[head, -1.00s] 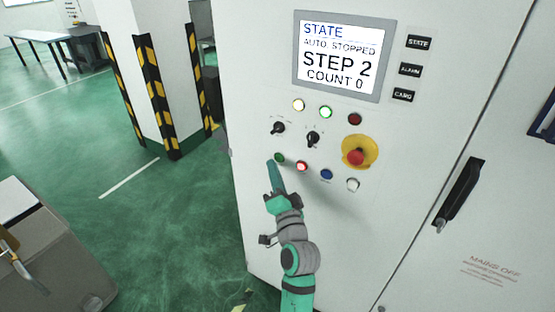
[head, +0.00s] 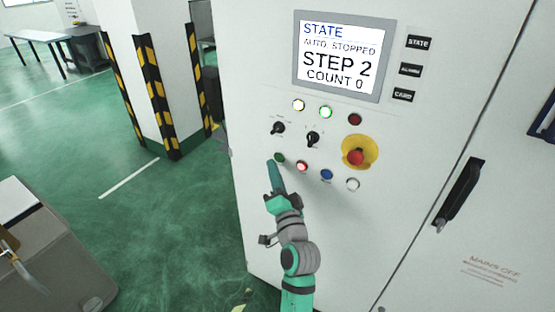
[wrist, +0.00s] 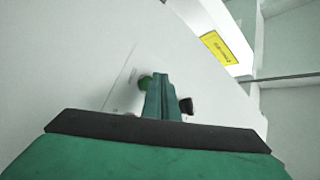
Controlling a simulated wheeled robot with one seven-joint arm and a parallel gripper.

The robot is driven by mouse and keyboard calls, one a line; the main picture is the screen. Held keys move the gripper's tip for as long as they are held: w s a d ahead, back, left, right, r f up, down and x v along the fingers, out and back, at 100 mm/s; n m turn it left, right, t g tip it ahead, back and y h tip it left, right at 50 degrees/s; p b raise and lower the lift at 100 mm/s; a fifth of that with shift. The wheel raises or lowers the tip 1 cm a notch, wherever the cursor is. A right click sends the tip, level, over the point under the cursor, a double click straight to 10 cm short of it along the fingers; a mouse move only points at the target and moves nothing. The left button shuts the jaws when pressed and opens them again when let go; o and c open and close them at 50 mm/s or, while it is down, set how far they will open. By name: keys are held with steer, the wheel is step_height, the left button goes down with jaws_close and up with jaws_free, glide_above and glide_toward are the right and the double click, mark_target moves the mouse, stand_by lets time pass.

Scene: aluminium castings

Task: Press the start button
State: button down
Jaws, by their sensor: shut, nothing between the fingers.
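The green button (head: 280,159) sits at the left end of the lower button row on the white control cabinet; it also shows in the wrist view (wrist: 145,83), just left of the fingers. My gripper (head: 270,163) is shut and empty, with its fingertips at the panel just left of the green button in the head view. I cannot tell whether the tips touch the panel or the button. The screen (head: 341,56) reads "AUTO STOPPED", "STEP 2", "COUNT 0".
A lit red button (head: 302,166), a blue button (head: 326,174) and a white button (head: 352,184) continue the row. Above are two black selector knobs (head: 312,138) and a red emergency stop (head: 356,157) on yellow. A striped pillar (head: 160,90) stands left over open green floor.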

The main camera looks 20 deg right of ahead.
steer(key=shift+w+d, duration=0.1)
steer(key=shift+w+d, duration=0.2)
steer(key=shift+d, duration=0.05)
